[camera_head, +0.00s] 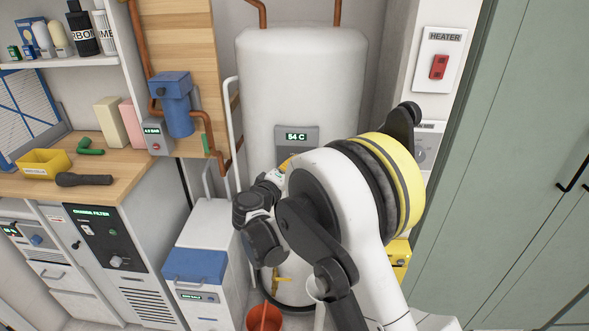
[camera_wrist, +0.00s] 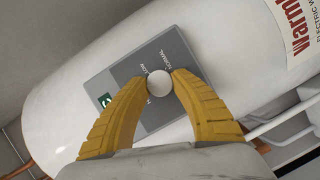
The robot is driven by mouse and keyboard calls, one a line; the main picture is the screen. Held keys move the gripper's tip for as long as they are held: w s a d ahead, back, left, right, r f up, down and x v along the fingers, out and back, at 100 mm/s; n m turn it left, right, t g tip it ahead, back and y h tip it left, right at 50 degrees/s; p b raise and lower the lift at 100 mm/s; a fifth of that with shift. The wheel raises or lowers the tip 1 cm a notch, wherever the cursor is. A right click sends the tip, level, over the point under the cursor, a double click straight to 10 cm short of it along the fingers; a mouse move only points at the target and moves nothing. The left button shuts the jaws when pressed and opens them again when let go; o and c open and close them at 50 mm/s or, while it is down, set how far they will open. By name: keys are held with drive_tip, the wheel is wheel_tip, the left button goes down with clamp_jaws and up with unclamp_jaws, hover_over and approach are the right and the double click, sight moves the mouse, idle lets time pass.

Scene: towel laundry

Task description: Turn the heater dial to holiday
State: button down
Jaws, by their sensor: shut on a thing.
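The heater dial (camera_wrist: 159,83) is a round, pale knob on a grey control panel (camera_wrist: 125,63) fixed to the white water tank (camera_wrist: 60,130). In the wrist view, the yellow fingers of my gripper (camera_wrist: 158,78) are shut on the dial, one on each side. The labels LOW and NORMAL show beside the dial; a third label starting with H is mostly covered by a finger. No pointer mark is readable on the knob. In the head view, the panel (camera_head: 297,130) reads 64 C, and my arm hides the dial.
A HEATER plate with a red switch (camera_head: 439,66) is on the wall at right, beside a green cabinet (camera_head: 510,150). Copper pipes (camera_head: 338,12) run above the tank. A wooden counter (camera_head: 105,165) with several items is at left. A red bucket (camera_head: 264,317) stands below.

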drive_tip(key=shift+d+f+n+t+h, duration=0.1)
drive_tip(key=shift+n+t+h, duration=0.55)
drive_tip(key=shift+n, duration=0.95)
drive_tip(key=c, duration=1)
unclamp_jaws()
drive_tip(key=v, duration=1.2)
drive_tip(key=shift+d, duration=0.1)
